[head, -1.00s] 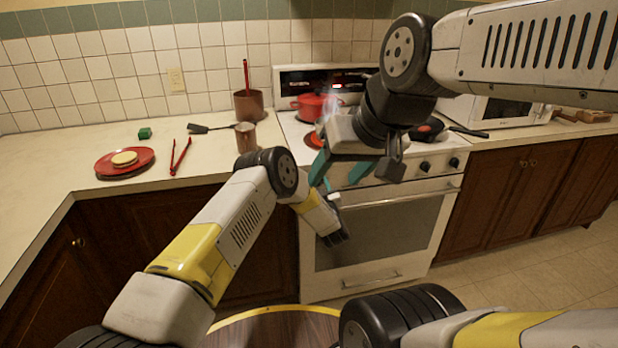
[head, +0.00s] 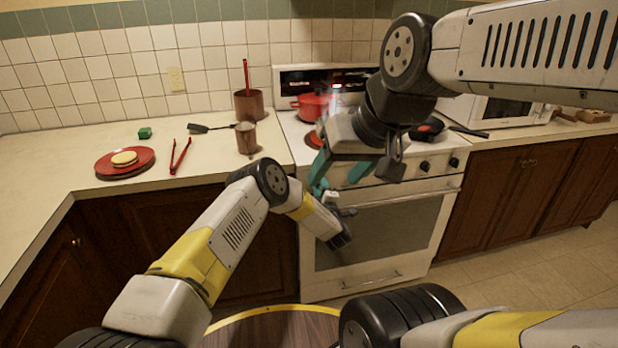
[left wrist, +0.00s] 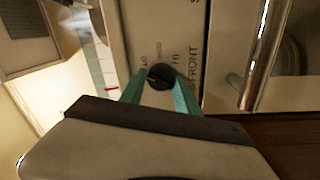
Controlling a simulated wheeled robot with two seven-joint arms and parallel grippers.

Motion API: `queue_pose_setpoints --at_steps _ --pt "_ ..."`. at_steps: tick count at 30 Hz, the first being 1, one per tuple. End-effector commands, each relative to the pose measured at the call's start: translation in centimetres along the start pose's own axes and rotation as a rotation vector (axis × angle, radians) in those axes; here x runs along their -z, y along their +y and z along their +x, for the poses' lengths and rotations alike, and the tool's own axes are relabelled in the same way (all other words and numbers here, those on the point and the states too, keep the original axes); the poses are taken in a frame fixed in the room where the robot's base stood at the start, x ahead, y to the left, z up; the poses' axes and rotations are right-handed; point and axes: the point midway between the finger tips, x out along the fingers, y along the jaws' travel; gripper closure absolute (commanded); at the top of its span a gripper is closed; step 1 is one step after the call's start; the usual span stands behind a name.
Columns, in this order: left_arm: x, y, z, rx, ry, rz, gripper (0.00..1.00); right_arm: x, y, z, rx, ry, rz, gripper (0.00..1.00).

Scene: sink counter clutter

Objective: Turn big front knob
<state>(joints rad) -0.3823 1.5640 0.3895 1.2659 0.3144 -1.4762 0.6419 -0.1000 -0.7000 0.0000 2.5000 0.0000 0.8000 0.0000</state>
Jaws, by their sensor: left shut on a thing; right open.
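In the left wrist view, a dark round knob (left wrist: 161,77) sits on the pale stove panel, with "LO", "HI" and "FRONT" printed beside it. My left gripper's teal fingers (left wrist: 162,84) are shut on this knob, one on each side. In the head view, my left arm reaches to the stove front, and its fingertips and the held knob are mostly hidden by my right gripper. My right gripper (head: 340,174) hangs from the upper right, open and empty, in front of the stove's left part. Two other dark knobs (head: 425,166) show to its right on the panel.
The oven handle (left wrist: 266,50) runs close to the held knob. A red pot (head: 314,105) and a dark pan (head: 428,130) stand on the stove. A red plate (head: 124,162), tongs (head: 180,156) and brown pots (head: 247,138) are on the left counter.

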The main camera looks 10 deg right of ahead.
Motion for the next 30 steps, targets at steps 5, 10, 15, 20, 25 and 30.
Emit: queue_pose_setpoints --at_steps 5,10,15,20,25,30 --pt "0.13 -0.54 -0.04 0.006 0.015 -0.157 1.00 0.00 0.00 0.00 0.000 0.000 0.000 0.42" --pt "0.07 -0.54 -0.06 0.004 0.026 -0.290 1.00 0.00 0.00 0.00 0.000 0.000 0.000 0.42" --pt "0.05 -0.58 -0.06 0.002 0.034 -0.393 1.00 0.00 0.00 0.00 0.000 0.000 0.000 0.42" --pt "0.00 -0.58 -0.07 0.002 0.039 -0.459 1.00 0.00 0.00 0.00 0.000 0.000 0.000 0.42" --pt "-0.03 -0.59 -0.09 0.002 0.041 -0.496 1.00 0.00 0.00 0.00 0.000 0.000 0.000 0.42" --pt "-0.07 -0.60 -0.11 0.002 0.041 -0.508 1.00 0.00 0.00 0.00 0.000 0.000 0.000 0.42"
